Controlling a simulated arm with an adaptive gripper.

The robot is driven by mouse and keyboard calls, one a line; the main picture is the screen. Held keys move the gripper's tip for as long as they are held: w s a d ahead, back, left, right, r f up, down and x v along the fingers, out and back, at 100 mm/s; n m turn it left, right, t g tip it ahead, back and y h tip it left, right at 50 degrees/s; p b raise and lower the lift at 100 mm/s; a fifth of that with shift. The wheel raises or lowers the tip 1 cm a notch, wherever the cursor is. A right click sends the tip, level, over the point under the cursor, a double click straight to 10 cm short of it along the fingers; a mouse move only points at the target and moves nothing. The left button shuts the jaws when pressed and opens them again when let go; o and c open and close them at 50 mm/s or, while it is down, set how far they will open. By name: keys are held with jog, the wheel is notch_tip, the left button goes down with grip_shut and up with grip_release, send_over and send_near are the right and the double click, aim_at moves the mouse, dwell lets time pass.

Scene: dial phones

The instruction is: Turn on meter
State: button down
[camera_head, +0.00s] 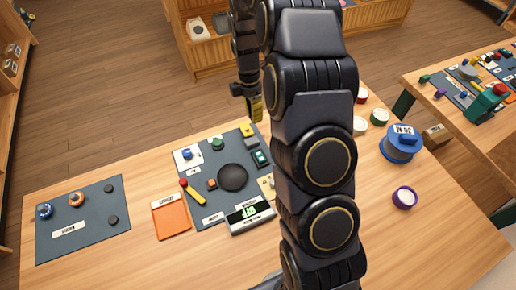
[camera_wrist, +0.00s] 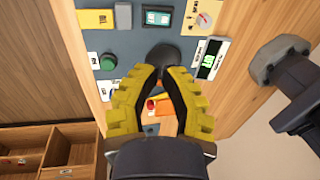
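A white meter (camera_head: 250,213) with a black screen and green characters sits at the front edge of the dark panel (camera_head: 190,220). It also shows in the wrist view (camera_wrist: 209,60), right of my fingers. A cream gauge (camera_head: 266,187) with a dial is just behind it, partly hidden by my arm; it shows at the top of the wrist view (camera_wrist: 203,16).
The panel also carries a black disc (camera_head: 232,177), a green knob (camera_head: 217,143), a blue knob (camera_head: 187,155) and a yellow lever (camera_head: 195,196). An orange tray (camera_head: 171,219) lies left of it. A blue spool (camera_head: 401,145) and a purple-rimmed jar (camera_head: 404,198) stand right of my arm.

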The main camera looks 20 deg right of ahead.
aim_at(256, 155)
jog(key=s+f, duration=0.1)
jog(key=f, duration=0.8)
jog(key=s+f, duration=0.1)
jog(key=f, duration=0.3)
jog(key=shift+s+f, duration=0.35)
jog(key=shift+s+f+t, duration=0.35)
jog(key=shift+f+t, duration=0.1)
jog(key=shift+t, duration=0.35)
jog(key=shift+s+a+t, duration=0.1)
jog(key=shift+t, duration=0.3)
jog(key=shift+s+f, duration=0.1)
jog(key=shift+f, duration=0.05)
jog(key=shift+s+f, duration=0.2)
jog(key=shift+s, duration=0.25)
jog(key=shift+w, duration=1.5)
notch_tip(256, 155, up, 15)
jog(key=shift+s+f, duration=0.2)
jog(key=shift+s, duration=0.05)
